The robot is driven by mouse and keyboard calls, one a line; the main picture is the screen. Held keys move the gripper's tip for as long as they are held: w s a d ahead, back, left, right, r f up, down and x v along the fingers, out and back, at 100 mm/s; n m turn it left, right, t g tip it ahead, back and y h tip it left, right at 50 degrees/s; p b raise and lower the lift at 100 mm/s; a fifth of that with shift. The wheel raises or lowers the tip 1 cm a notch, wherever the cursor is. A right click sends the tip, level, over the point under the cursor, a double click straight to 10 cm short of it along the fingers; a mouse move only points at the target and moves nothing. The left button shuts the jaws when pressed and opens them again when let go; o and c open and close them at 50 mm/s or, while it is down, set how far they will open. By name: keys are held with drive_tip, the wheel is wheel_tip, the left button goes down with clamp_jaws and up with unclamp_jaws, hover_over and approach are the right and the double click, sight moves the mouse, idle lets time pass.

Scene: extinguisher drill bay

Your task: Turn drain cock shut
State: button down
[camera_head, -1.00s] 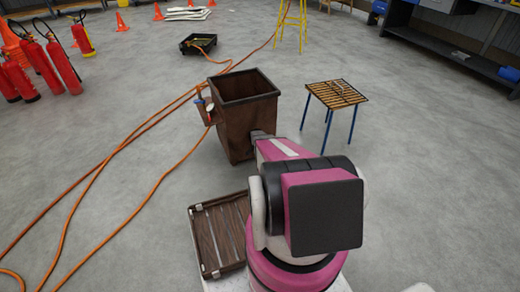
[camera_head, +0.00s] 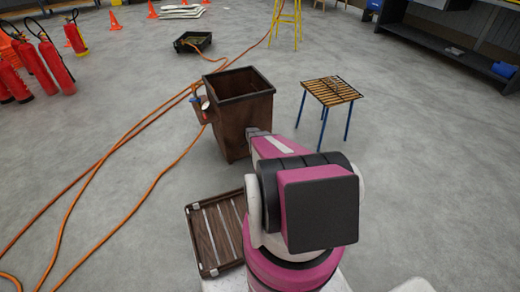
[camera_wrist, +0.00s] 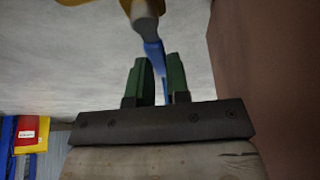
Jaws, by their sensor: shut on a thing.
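The drain cock shows in the wrist view as a grey metal stem (camera_wrist: 145,22) with a blue lever (camera_wrist: 153,52) and a brass-coloured part at the top edge. My gripper (camera_wrist: 162,75) has its green fingers on either side of the blue lever and is shut on it. The brown tank (camera_head: 238,110) is beside it, its wall filling the right of the wrist view. In the head view my gripper (camera_head: 256,133) is low at the tank's near side, and my arm hides the cock there.
A slatted brown tray (camera_head: 192,232) lies left of my arm. A small slatted table (camera_head: 331,90) with blue legs stands right of the tank. Orange hoses (camera_head: 128,150) run across the floor at left. Red extinguishers (camera_head: 55,66) stand at far left.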

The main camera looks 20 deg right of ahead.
idle(0.3)
drive_tip(key=c, duration=1.1)
unclamp_jaws()
drive_tip(key=v, duration=1)
drive_tip(key=shift+a+r, duration=0.15)
drive_tip(key=shift+r, duration=0.25)
